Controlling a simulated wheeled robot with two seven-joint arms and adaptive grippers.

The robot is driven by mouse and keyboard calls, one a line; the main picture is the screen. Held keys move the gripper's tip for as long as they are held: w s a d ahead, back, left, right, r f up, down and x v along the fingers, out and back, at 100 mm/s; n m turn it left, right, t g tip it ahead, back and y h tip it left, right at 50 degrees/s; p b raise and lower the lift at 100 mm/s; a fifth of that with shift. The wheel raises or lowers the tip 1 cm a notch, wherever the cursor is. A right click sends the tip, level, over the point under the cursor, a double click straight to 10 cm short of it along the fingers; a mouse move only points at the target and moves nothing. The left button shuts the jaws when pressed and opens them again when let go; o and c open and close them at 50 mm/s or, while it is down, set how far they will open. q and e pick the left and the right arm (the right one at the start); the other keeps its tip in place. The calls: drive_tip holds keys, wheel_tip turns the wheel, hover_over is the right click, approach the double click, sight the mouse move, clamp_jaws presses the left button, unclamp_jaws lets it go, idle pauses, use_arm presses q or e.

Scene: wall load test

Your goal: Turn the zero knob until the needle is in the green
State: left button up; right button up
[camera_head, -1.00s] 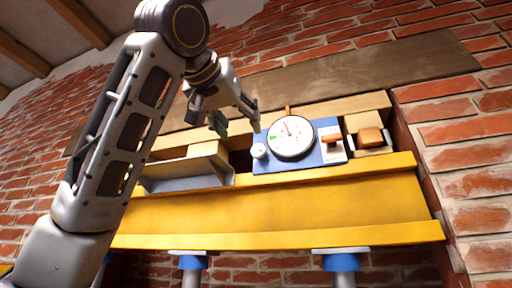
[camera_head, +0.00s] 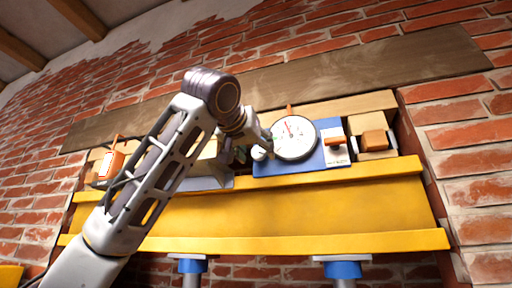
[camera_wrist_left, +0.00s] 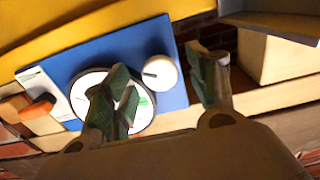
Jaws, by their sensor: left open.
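A round white gauge (camera_head: 293,138) with a dark rim is mounted on a blue plate (camera_head: 270,169). Its thin reddish needle points up, away from the small green mark at the dial's lower left. The white zero knob (camera_head: 259,153) sits left of the dial; in the left wrist view the knob (camera_wrist_left: 159,72) shows a dark line on its face. My left gripper (camera_wrist_left: 166,84) is open, its green-padded fingers on either side of the knob in that view, with no clear contact. One finger covers part of the dial. In the head view the gripper (camera_head: 254,150) is beside the knob.
A yellow beam (camera_head: 300,210) runs below the plate on blue-topped props (camera_head: 342,270). An orange lever (camera_head: 334,140) and a wooden block (camera_head: 374,141) are right of the dial. A grey metal channel (camera_head: 212,183) is left. An orange-framed device (camera_head: 111,162) stands far left.

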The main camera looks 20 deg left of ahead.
use_arm(q)
drive_tip(key=shift+w, duration=0.3)
drive_tip(key=c, duration=1)
drive_tip(key=shift+f, duration=0.1)
